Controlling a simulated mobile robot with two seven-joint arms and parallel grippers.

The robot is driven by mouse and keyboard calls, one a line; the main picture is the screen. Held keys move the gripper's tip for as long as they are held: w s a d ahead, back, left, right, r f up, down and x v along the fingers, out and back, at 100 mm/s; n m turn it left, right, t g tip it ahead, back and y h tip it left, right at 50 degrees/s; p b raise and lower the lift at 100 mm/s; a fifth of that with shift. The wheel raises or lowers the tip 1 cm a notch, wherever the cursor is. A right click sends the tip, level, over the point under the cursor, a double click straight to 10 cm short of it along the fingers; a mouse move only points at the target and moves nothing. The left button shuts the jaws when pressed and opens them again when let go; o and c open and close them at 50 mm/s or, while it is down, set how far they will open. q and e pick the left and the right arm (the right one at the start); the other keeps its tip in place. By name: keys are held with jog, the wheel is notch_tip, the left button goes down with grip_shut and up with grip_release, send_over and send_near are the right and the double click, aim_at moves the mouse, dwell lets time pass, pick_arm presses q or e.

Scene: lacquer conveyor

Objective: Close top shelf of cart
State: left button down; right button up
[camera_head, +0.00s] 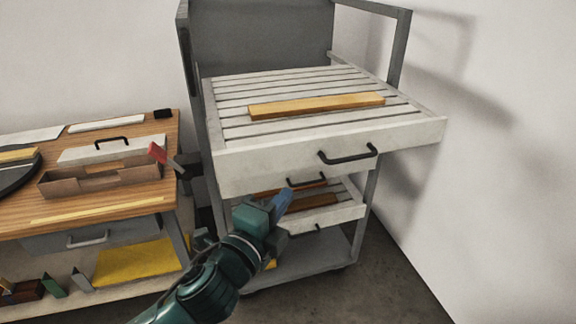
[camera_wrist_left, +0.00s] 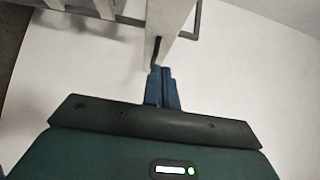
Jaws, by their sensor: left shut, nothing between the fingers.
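The grey cart (camera_head: 190,60) stands at the centre of the head view. Its top shelf (camera_head: 240,172) is a white slatted drawer, pulled out toward me, with a black handle (camera_head: 348,155) on its front. A yellow wooden strip (camera_head: 317,105) lies on the slats. My left gripper (camera_head: 284,200) appears below the top shelf's front in the head view, in front of the lower shelves. In the left wrist view its blue fingers (camera_wrist_left: 161,88) are together and empty, close to a pale shelf edge (camera_wrist_left: 166,22); contact cannot be told. My right gripper is not in view.
Lower cart shelves (camera_head: 335,215) hold wooden strips and also stick out. A wooden workbench (camera_head: 100,200) with a tool tray (camera_head: 105,177) and a red-headed tool (camera_head: 157,153) stands at left. A white wall is close on the right; grey floor (camera_head: 385,285) is clear in front.

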pick_arm(q)
send_near(303, 155)
jog(key=w+d, duration=0.1)
jog(key=d, duration=0.3)
jog(key=w, duration=0.1)
jog(key=w+a+p, duration=0.1)
jog(key=w, duration=0.1)
jog(key=shift+w+a+r, duration=0.1)
jog(key=shift+w, duration=0.15)
jog(key=shift+w+a, duration=0.15)
jog(key=shift+w, duration=0.25)
jog(key=shift+w, duration=0.1)
